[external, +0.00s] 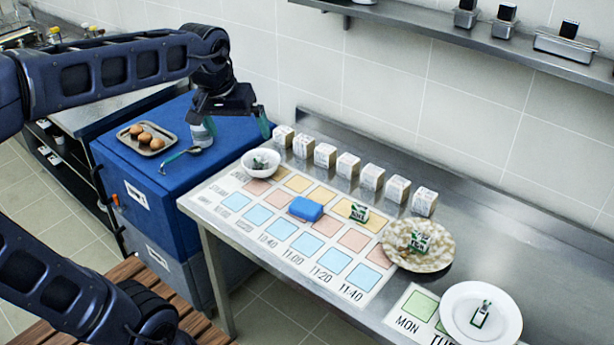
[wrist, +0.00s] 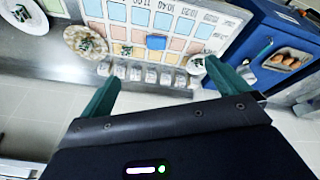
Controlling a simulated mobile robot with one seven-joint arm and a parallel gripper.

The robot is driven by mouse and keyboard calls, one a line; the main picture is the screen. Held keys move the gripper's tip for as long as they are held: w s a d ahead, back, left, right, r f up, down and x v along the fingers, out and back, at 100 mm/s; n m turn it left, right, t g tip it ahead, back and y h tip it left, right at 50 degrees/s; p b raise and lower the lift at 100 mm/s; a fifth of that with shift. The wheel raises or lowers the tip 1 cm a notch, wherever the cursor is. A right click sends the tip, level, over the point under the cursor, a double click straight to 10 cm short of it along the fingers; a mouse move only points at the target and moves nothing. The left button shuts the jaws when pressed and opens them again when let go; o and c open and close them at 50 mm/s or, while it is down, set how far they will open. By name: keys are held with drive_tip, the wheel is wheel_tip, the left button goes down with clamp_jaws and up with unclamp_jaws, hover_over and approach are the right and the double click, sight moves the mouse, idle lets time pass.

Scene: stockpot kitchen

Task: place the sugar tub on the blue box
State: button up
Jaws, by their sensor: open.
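The large blue box (external: 225,165) stands left of the steel counter; it also shows at the upper right in the wrist view (wrist: 262,35). In the wrist view, my gripper's fingers (wrist: 163,88) are spread wide.
A tray of brown round items (external: 147,139) and a ladle (external: 180,157) lie on the blue box. The counter holds a white bowl (external: 261,163), a small blue block (external: 306,208), a row of cartons (external: 348,165), a speckled plate (external: 418,245) and a white plate (external: 481,314).

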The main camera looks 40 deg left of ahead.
drive_tip(key=s+d+f+m, duration=0.2)
drive_tip(key=s+f, duration=0.1)
drive_tip(key=s, duration=0.3)
drive_tip(key=s+d+f+m, duration=0.3)
drive_tip(key=s+f, duration=0.1)
drive_tip(key=s, duration=0.2)
drive_tip(key=shift+s+t, duration=0.15)
drive_tip(key=shift+t, duration=0.25)
drive_tip(key=shift+d, duration=0.1)
